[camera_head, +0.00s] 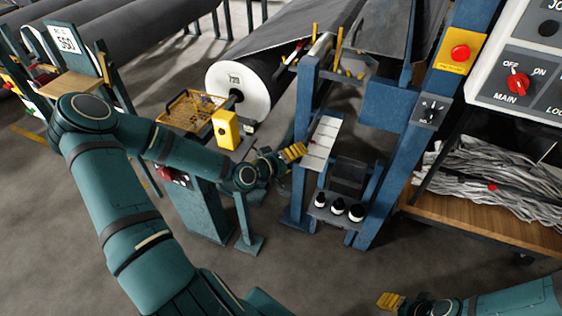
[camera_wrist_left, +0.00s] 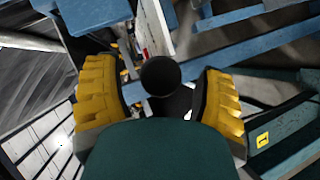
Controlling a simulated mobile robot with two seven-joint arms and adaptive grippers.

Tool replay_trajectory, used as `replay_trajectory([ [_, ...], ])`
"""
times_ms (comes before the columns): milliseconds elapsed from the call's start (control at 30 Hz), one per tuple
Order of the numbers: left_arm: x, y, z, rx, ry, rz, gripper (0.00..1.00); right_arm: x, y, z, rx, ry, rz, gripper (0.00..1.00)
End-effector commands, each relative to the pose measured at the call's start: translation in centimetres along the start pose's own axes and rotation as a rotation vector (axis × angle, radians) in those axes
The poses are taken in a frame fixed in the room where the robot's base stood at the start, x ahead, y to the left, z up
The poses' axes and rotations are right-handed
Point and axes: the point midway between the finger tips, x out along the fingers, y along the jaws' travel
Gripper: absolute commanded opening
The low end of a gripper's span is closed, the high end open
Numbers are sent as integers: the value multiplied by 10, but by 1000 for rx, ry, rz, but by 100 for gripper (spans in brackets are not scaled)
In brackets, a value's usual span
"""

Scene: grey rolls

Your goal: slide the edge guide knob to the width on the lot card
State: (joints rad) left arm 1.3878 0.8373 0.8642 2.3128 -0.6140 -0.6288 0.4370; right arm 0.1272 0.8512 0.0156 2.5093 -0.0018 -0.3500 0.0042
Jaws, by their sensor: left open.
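In the left wrist view a round black knob (camera_wrist_left: 160,75) shows between the two yellow fingers of my left gripper (camera_head: 293,152), with space on both sides. That gripper is open beside the blue frame, near a pale slatted plate (camera_head: 322,143). I cannot make out the knob in the head view. A white card (camera_head: 62,39) at the far left appears to read 550. The white roll end (camera_head: 240,92) carries a number that looks like 720. I cannot tell which is the lot card. My right gripper (camera_head: 390,301) is low at the bottom edge, apart from everything; its finger gap is unclear.
A blue machine frame (camera_head: 304,105) stands close to my left gripper. Several black-and-white knobs (camera_head: 337,206) sit on a low shelf. A yellow box (camera_head: 226,130) and a yellow basket (camera_head: 190,108) are behind my left arm. A wooden bench (camera_head: 480,220) stands right. The front floor is clear.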

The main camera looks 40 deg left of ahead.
Motion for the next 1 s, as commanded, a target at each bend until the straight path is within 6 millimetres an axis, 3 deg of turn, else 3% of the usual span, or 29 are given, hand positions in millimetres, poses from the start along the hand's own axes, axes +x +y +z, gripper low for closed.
replay_trajectory([
  [500, -84, -1, 0, 0, 2, -4, 70, 0, 0, 0, 0, 0, 0, 47],
  [733, -105, 0, -1, 0, 2, -1, 70, 0, 0, 0, 0, 0, 0, 47],
  [1000, -112, 0, 0, 0, -1, 1, 70, 0, 0, 0, 0, 0, 0, 47],
])
